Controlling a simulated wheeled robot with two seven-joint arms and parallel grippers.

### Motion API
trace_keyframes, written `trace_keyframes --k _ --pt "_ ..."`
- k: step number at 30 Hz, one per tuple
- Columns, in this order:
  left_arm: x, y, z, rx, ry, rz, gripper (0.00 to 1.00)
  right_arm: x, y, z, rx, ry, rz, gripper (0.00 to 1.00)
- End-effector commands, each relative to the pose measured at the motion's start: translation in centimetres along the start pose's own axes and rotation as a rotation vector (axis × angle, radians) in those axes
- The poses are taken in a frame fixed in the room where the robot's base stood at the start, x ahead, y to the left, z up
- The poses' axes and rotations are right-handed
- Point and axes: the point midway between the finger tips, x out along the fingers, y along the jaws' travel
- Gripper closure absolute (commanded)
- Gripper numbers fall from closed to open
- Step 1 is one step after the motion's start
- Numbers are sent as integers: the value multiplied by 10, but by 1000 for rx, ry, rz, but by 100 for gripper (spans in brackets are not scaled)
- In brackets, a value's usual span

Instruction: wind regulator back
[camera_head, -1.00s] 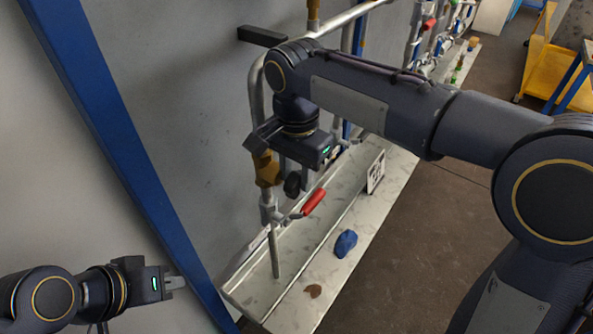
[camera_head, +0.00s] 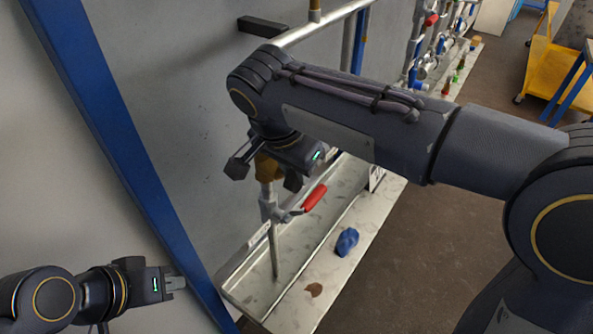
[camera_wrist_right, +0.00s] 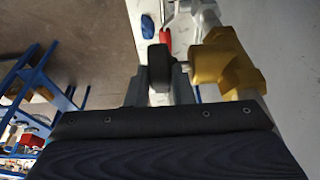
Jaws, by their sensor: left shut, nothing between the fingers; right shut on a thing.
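The regulator has a brass body (camera_head: 267,168) on the upright pipe and a black round knob (camera_wrist_right: 160,66) on its side. In the right wrist view the brass body (camera_wrist_right: 228,66) is right of the knob. My right gripper (camera_wrist_right: 161,90) is shut on the knob, with a finger on either side of it. In the head view my right wrist and hand hide the top of the regulator and most of the knob. My left gripper (camera_head: 176,283) is shut and empty at the lower left, well away from the regulator.
A red-handled valve (camera_head: 314,198) sits just below the regulator.

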Motion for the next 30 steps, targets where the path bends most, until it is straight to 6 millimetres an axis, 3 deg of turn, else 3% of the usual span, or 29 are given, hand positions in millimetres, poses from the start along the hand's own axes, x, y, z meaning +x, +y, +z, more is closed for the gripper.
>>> trace_keyframes --k 12,30 --pt "29 -13 15 0 0 0 100 2 -1 8 -1 260 -4 100" --pt "34 -16 17 0 0 0 100 -1 0 8 1 329 -2 100"
